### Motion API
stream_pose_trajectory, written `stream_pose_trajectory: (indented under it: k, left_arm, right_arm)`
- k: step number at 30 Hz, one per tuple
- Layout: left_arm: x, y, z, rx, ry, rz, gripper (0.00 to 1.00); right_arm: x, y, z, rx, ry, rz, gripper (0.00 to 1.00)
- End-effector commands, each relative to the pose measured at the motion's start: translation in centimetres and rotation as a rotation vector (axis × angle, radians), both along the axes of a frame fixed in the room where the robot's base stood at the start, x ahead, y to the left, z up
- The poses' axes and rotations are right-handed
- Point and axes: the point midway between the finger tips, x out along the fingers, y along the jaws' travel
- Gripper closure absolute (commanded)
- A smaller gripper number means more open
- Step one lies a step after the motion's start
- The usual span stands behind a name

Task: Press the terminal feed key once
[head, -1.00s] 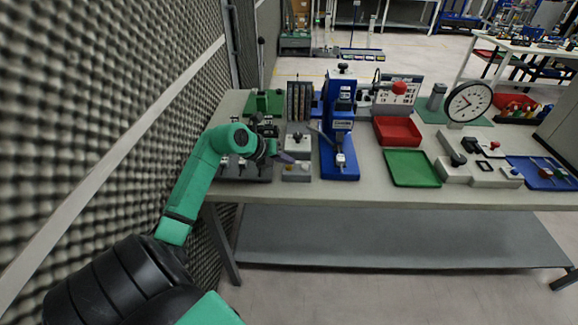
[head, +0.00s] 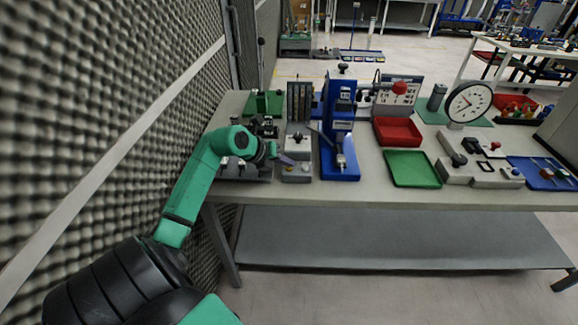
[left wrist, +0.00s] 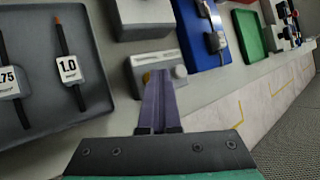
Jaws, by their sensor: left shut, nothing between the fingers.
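A small light-grey box (head: 297,174) with small controls on its top stands at the front edge of the table, left of the blue press. I take it to hold the terminal feed key; the key itself is too small to make out. In the left wrist view the box (left wrist: 142,63) shows a round grey knob (left wrist: 180,72) on its right side. My left gripper (head: 287,160) is shut and empty, its purple fingers at the box. In the left wrist view the fingertips (left wrist: 158,74) overlap the box's front; contact cannot be told. My right gripper is not in view.
The blue press (head: 340,172) stands close on the right. A grey unit (head: 297,146) stands behind the box. A dark tray (left wrist: 50,60) with labelled tools lies to the left. A green tray (head: 411,168) and a red tray (head: 397,131) lie further right.

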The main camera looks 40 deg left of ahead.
Motion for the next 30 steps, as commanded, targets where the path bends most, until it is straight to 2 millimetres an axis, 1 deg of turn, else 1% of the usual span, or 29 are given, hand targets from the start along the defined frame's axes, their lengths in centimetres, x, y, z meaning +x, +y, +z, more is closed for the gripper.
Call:
stream_pose_trajectory:
  k: [9,17,20,30]
  left_arm:
    - [0.0,0.0,1.8,0.001,0.003,0.000,1.00]
    - [0.0,0.0,1.8,0.000,0.001,0.000,1.00]
    - [0.0,0.0,2.1,0.000,0.001,0.000,1.00]
    - [0.0,0.0,5.6,0.001,0.000,0.000,1.00]
  right_arm:
    - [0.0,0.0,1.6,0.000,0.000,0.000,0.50]
    - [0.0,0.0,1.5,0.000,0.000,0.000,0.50]
    - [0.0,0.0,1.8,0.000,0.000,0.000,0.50]
    - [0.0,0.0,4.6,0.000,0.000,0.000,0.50]
